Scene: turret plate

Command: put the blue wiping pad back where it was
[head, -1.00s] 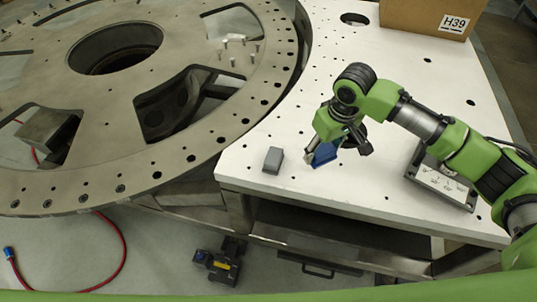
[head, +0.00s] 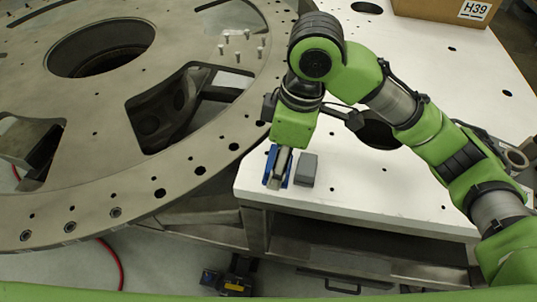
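The blue wiping pad (head: 270,168) is in my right gripper (head: 279,172), at the front left corner of the white table (head: 375,180). One finger covers the middle of the pad, so blue shows on both sides of it. The gripper points down, and the pad is just left of a grey block (head: 307,170). I cannot tell whether the pad touches the table top. My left gripper is not in view.
The large round turret plate (head: 100,150) with holes and cut-outs fills the left. Several upright pins (head: 237,54) stand on it. A cardboard box marked H39 (head: 440,8) is at the back right. The table front, right of the grey block, is clear.

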